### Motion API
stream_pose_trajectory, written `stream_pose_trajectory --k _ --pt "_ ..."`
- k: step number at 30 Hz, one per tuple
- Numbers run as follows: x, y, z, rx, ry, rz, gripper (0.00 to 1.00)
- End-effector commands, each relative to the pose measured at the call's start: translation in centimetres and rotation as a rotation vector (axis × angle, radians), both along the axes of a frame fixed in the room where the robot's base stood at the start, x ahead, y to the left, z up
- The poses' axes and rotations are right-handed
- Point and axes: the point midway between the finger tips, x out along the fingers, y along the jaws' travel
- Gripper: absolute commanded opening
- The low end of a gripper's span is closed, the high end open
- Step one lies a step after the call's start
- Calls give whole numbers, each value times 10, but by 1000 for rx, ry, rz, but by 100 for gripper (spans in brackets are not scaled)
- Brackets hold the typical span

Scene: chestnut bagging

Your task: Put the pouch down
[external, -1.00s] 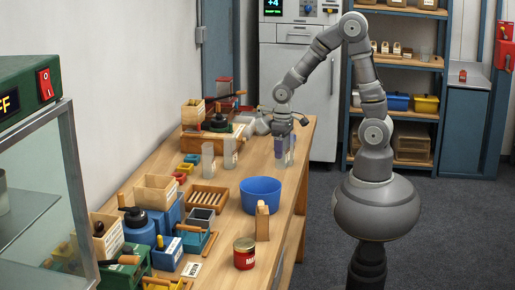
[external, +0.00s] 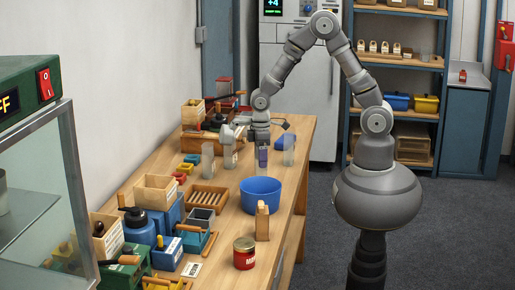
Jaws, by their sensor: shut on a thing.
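My gripper (external: 262,145) is over the far half of the wooden table, pointing straight down. It is shut on a small blue-violet pouch (external: 262,158), which hangs upright below the fingers. The pouch's lower edge is close to the tabletop, but I cannot tell whether it touches. A clear upright panel (external: 289,151) stands just to its right. Two more pale upright pieces, one clear (external: 208,158) and one with a small mark (external: 229,158), stand to its left.
A blue bowl (external: 261,193) stands in front of the gripper. Boxes and tools crowd the wall side. Bare wood (external: 300,128) lies at the far right.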

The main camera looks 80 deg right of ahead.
Motion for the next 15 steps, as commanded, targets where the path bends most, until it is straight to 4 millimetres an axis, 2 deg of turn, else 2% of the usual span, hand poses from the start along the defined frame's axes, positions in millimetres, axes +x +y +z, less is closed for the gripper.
stream_pose_trajectory --k 1,3,6,9,15 --pt "17 1 -6 1 -2 0 36" --pt "38 3 -7 0 -1 -1 36" --pt "62 4 -9 0 -1 -1 36" --pt "76 5 -9 0 0 -1 36" --pt "93 6 -10 0 0 -2 36"
